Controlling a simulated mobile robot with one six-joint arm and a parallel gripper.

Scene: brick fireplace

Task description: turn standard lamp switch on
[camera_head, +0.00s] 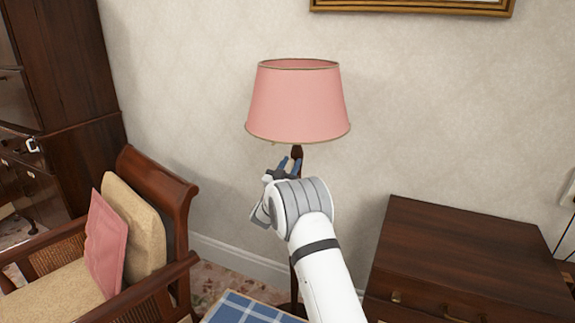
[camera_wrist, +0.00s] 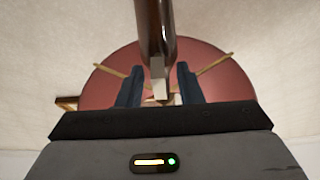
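The standard lamp has a pink shade (camera_head: 297,103) with gold trim, in the middle of the head view. It shows no clear glow. Its dark pole (camera_head: 297,152) runs down behind my arm. My gripper (camera_head: 290,166) is raised just below the shade, close to the pole. In the wrist view I look up into the shade (camera_wrist: 225,85); the pole (camera_wrist: 155,28) comes in from the top. My blue fingers (camera_wrist: 159,84) are apart, with a small pale block (camera_wrist: 158,72) showing between them at the pole's end. I cannot tell whether this is the switch or whether they touch it.
A wooden armchair (camera_head: 160,176) with a pink cushion (camera_head: 104,243) stands at left. A dark wooden chest (camera_head: 460,255) stands at right. A blue checked surface (camera_head: 245,308) lies low in front. The patterned wall (camera_head: 190,100) is close behind the lamp.

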